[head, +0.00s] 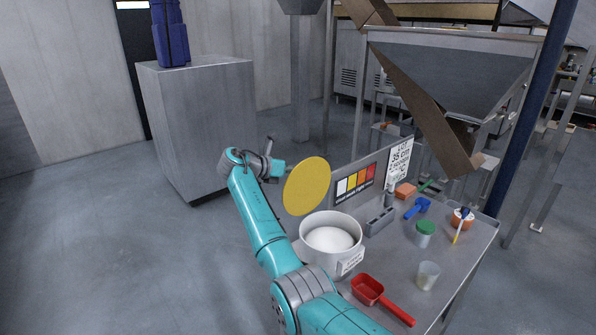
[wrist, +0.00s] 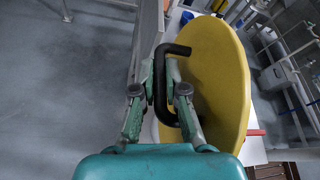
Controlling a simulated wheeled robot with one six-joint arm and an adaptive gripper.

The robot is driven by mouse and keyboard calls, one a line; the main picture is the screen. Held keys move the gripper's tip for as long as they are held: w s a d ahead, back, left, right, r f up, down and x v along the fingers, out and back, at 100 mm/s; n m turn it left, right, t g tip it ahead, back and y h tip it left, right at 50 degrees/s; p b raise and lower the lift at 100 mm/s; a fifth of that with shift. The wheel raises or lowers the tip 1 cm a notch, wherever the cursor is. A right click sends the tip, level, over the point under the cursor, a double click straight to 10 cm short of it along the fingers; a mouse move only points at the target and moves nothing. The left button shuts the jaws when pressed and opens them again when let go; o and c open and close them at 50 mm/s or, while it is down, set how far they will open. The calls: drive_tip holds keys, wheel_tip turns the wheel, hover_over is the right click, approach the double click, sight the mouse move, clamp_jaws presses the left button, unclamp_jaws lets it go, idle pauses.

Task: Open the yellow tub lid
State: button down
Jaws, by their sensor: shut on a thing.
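The round yellow lid (head: 307,186) is off the tub and held in the air, tilted nearly upright, above and to the left of the tub's opening. The white tub (head: 348,262) stands open at the left end of the bench with white contents (head: 330,239) showing and a label on its side. My gripper (wrist: 161,74) is shut on the lid's black bar handle (wrist: 159,100) in the wrist view. The yellow lid (wrist: 222,75) fills the right of that view. In the head view the lid hides part of my gripper (head: 279,168).
A sign with colour patches (head: 356,185) stands behind the tub. A grey cabinet (head: 200,130) stands back left. The left floor is clear.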

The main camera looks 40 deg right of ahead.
drive_tip(key=shift+f, duration=0.15)
drive_tip(key=c, duration=1.5)
unclamp_jaws()
drive_tip(key=v, duration=1.2)
